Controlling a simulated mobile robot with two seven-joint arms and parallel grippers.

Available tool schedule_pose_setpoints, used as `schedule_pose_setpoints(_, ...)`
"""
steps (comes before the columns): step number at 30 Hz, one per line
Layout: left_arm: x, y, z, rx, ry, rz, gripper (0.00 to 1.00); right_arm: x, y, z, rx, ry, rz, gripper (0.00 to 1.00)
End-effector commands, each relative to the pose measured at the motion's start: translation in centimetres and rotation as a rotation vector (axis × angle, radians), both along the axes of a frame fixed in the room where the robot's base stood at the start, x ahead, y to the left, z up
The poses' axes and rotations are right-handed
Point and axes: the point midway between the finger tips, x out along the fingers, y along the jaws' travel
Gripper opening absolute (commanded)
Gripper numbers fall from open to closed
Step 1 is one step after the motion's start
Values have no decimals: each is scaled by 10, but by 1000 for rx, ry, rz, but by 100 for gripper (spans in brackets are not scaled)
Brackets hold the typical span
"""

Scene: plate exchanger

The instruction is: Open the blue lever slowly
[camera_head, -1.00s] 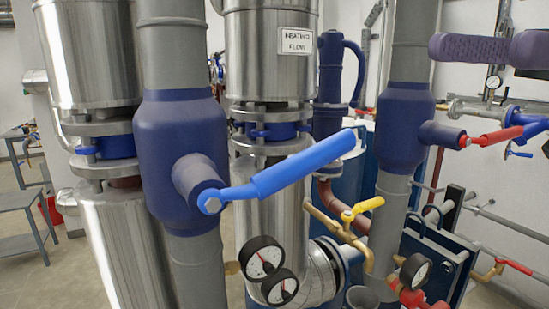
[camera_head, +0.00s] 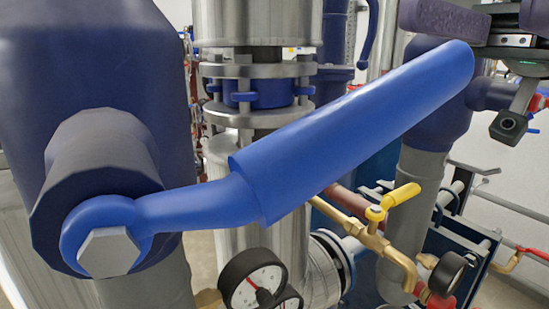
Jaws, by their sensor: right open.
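The blue lever (camera_head: 350,120) is large and close in the head view. It slants up to the right from its hex-bolt pivot (camera_head: 108,250) on the dark blue valve body (camera_head: 75,80) at the left. Its free end is at the upper right. My right gripper (camera_head: 512,126) is at the upper right edge, partly cut off, just right of the lever's free end in the picture. It is open with nothing seen in it. Whether it touches the lever cannot be told, but a gap shows between them. My left gripper is not in view.
A yellow-handled valve (camera_head: 390,205) on brass pipe sits below the lever's right half. Round gauges (camera_head: 252,280) stand at the bottom. A steel column with a blue flanged joint (camera_head: 258,92) rises behind the lever. Another dark blue valve body (camera_head: 435,95) is behind its free end.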

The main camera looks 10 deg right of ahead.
Motion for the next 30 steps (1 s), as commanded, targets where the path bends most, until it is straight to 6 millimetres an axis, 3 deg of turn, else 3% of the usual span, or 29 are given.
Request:
schedule_pose_setpoints(1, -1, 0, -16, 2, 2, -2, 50, 0, 0, -15, 0, 0, 0, 51)
schedule_pose_setpoints(4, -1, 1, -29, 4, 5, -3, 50, 0, 0, -28, 0, 0, 0, 51)
schedule_pose_setpoints(10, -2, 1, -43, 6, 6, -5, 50, 0, 0, -42, 0, 0, 0, 51)
schedule_pose_setpoints(14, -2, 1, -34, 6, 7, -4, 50, -4, 9, -39, -1, 2, 3, 51)
schedule_pose_setpoints(24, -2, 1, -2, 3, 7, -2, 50, -22, 59, -37, 2, 2, 4, 51)
schedule_pose_setpoints(30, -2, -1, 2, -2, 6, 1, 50, -26, 71, -40, 1, 0, 1, 51)
